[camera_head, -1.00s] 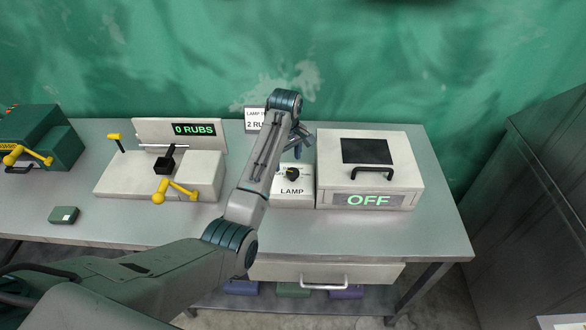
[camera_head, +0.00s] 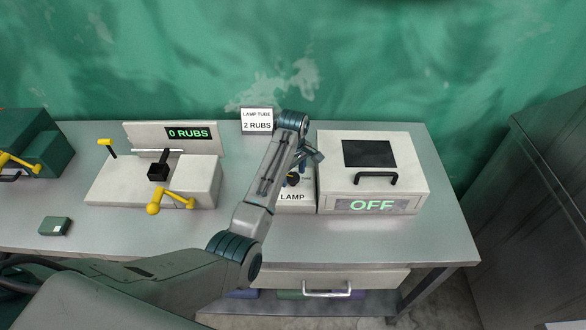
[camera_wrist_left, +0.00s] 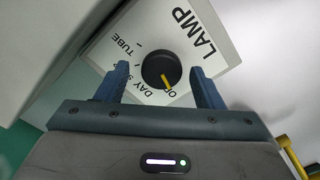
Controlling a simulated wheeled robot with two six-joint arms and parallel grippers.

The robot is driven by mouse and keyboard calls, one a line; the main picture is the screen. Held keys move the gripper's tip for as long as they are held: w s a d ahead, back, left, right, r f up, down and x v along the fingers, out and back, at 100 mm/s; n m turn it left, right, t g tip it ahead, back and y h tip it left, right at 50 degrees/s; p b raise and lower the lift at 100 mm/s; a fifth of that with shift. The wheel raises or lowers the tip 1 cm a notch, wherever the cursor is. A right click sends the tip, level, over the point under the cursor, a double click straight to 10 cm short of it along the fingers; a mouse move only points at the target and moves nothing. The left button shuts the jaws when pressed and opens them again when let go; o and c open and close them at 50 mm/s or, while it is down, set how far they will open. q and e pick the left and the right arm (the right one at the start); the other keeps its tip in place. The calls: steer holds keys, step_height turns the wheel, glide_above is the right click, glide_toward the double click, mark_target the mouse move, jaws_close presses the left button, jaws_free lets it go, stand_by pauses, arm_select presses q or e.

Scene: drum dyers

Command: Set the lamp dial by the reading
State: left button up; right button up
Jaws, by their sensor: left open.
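The lamp dial is a round black knob (camera_wrist_left: 161,70) with a yellow pointer, on a white plate marked LAMP (camera_head: 293,198). In the left wrist view the pointer is towards the partly hidden label starting with O; DAY and TUBE labels are beside it. My left gripper (camera_wrist_left: 160,72) is open, a finger on each side of the knob; contact cannot be told. In the head view the gripper partly hides the dial. A sign (camera_head: 257,121) reads LAMP TUBE, 2 RUBS. My right gripper is out of view.
The lamp box (camera_head: 415,180) right of the dial has a black handle and reads OFF. The rubbing machine (camera_head: 104,184) on the left shows 0 RUBS and has yellow handles. A small green block (camera_head: 55,226) lies at the table's front left.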

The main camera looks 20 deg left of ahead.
arm_select(q)
steer(key=shift+s+d, duration=0.1)
steer(key=shift+s, duration=0.05)
steer(key=shift+c, duration=0.4)
steer(key=shift+f, duration=0.1)
steer(key=c, duration=0.9)
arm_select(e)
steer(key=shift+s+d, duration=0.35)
